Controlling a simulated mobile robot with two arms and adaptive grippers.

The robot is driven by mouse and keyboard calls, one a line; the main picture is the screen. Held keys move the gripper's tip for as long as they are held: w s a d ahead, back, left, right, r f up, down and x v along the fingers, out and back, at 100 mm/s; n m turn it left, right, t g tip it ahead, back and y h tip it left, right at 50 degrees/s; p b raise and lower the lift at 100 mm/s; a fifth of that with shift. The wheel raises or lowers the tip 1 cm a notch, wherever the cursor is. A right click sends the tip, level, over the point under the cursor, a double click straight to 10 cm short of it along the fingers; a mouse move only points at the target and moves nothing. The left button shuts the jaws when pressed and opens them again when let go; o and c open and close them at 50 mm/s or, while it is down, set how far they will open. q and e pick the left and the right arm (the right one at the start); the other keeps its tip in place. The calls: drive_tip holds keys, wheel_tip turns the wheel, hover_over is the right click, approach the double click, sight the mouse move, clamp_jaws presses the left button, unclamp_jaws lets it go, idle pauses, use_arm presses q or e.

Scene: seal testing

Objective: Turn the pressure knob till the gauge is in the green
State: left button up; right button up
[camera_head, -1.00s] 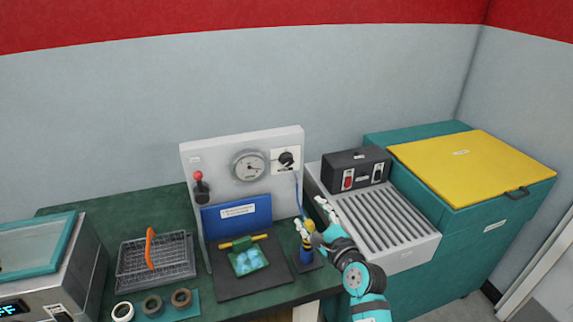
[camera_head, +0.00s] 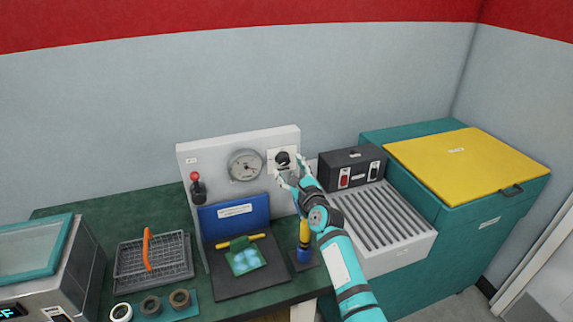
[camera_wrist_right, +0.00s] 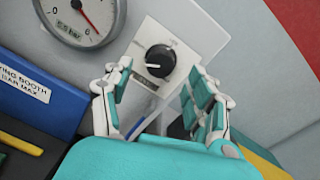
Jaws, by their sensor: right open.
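The black pressure knob (camera_head: 283,159) sits on a white plate on the grey upright panel (camera_head: 222,151). In the right wrist view the knob (camera_wrist_right: 160,60) lies just beyond and between the fingertips. My right gripper (camera_head: 290,170) is open in front of the knob, with its fingers (camera_wrist_right: 155,85) apart to either side and not visibly touching it. The round gauge (camera_head: 245,166) is left of the knob. In the wrist view the gauge (camera_wrist_right: 82,18) is cut off at the top, and its red needle points to the lower right. No green band can be made out. My left gripper is not seen.
A red-knobbed lever (camera_head: 197,185) is on the panel's left. Below are a blue sign board (camera_head: 235,213) and a pouch (camera_head: 246,262). A yellow-and-blue bottle (camera_head: 304,242) stands under my right arm. A black switch box (camera_head: 352,168) is at right.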

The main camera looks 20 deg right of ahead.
sight(285, 162)
drive_tip(key=shift+w+a, duration=0.1)
drive_tip(key=shift+w, duration=1.45)
drive_tip(key=c, duration=1.1)
drive_tip(key=shift+c, duration=0.2)
